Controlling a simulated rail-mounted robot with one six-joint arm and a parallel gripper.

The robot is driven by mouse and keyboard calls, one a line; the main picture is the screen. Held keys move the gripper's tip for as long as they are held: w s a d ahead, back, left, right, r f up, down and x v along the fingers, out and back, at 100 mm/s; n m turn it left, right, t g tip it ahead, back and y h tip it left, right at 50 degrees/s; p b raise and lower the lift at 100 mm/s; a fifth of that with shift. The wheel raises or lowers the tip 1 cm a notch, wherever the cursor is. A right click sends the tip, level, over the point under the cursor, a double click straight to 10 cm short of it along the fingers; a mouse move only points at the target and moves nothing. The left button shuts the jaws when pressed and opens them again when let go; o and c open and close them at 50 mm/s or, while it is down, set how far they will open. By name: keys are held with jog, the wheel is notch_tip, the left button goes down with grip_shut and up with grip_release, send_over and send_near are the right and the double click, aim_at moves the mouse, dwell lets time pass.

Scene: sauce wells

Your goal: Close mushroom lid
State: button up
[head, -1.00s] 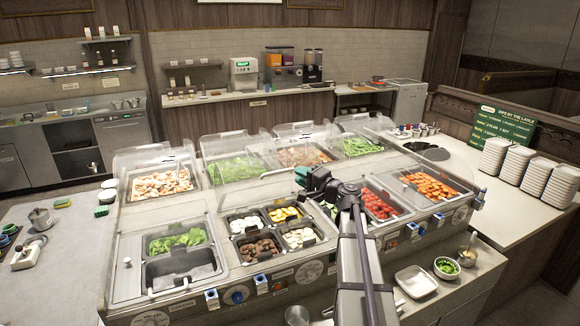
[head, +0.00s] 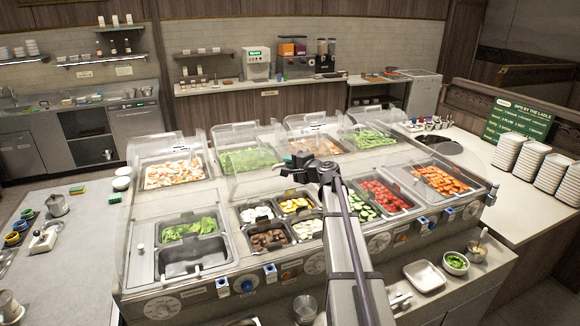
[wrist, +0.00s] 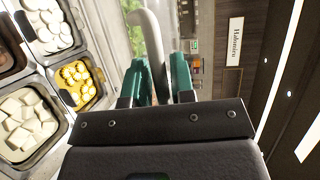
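My gripper (head: 312,174) is over the middle of the food counter, in front of the third back bin. Its teal fingers (wrist: 158,82) show in the wrist view, apart, with a pale curved handle (wrist: 150,40) between them. I cannot tell whether they grip it. Clear raised lids stand over the back bins; one (head: 308,124) is above a bin of brownish food (head: 314,145). A front bin holds dark brown pieces (head: 268,239), and another holds sliced white pieces (wrist: 28,120). I cannot tell for sure which food is mushroom or which lid belongs to it.
Clear panels and bins with greens (head: 248,160), tomatoes (head: 382,196) and carrots (head: 440,180) surround my gripper. Stacked white plates (head: 552,173) stand on the right counter. A white tray (head: 425,276) and a green-filled bowl (head: 456,263) sit at the front right.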

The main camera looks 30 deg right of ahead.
grip_shut()
jog(key=shift+s+f, duration=0.1)
dwell(0.3)
